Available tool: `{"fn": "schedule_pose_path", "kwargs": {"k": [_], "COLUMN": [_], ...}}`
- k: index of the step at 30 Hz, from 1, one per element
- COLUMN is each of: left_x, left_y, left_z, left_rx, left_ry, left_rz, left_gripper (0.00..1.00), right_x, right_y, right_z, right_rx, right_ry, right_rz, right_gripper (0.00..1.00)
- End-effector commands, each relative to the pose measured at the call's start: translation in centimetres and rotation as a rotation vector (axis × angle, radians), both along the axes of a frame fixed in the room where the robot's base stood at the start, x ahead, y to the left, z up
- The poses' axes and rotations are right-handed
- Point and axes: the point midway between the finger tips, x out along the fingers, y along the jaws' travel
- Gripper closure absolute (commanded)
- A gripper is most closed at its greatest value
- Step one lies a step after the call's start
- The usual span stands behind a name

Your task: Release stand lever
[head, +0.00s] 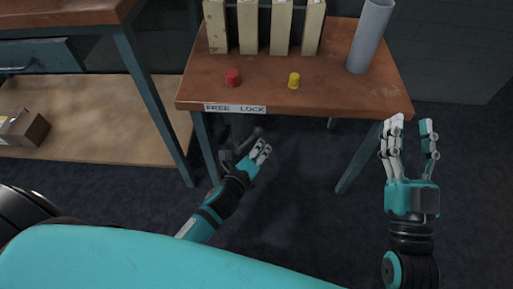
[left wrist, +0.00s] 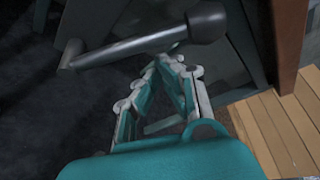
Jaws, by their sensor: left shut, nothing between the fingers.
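The stand lever is a dark grey rod with a thick rounded knob (left wrist: 206,22), crossing the upper part of the left wrist view. In the head view the lever (head: 247,138) shows below the table's front edge, under the white FREE LOCK label (head: 235,108). My left gripper (head: 264,148) is shut and empty, right beside the lever. In the left wrist view its fingertips (left wrist: 168,65) come together just below the rod; I cannot tell whether they touch it. My right gripper (head: 412,125) is open and empty, to the right of the table.
The small wooden table (head: 340,97) carries a red knob (head: 233,77), a yellow knob (head: 294,80), several upright cream blocks (head: 248,28) and a grey cylinder (head: 370,36). A workbench with a low wooden shelf (head: 90,130) stands at the left. The floor below the table's front is clear.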

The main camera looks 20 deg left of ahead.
Motion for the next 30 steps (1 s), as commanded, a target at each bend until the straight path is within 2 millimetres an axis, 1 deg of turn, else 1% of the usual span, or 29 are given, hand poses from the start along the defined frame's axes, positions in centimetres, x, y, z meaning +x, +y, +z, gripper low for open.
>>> {"fn": "schedule_pose_path", "kwargs": {"k": [3, 6, 20, 30], "left_x": [-0.4, -0.6, -0.7, -0.9], "left_y": [0.8, 1.1, 1.2, 1.9], "left_z": [0.6, 0.8, 0.9, 1.5], "left_rx": [0.000, -0.001, -0.011, -0.128], "left_ry": [-0.001, 0.000, -0.003, -0.038], "left_rz": [0.000, 0.000, 0.000, 0.001], "left_gripper": [1.00, 1.00, 1.00, 1.00], "right_x": [0.0, 0.0, 0.0, -0.2], "right_y": [0.0, 0.0, 0.0, 0.0], "right_z": [0.0, 0.0, -0.1, 0.2], "right_rx": [-0.001, -0.001, -0.001, 0.005], "right_ry": [0.002, 0.004, 0.005, -0.017], "right_rz": [0.000, 0.000, 0.000, 0.000], "right_gripper": [0.60, 0.60, 0.60, 0.60]}}
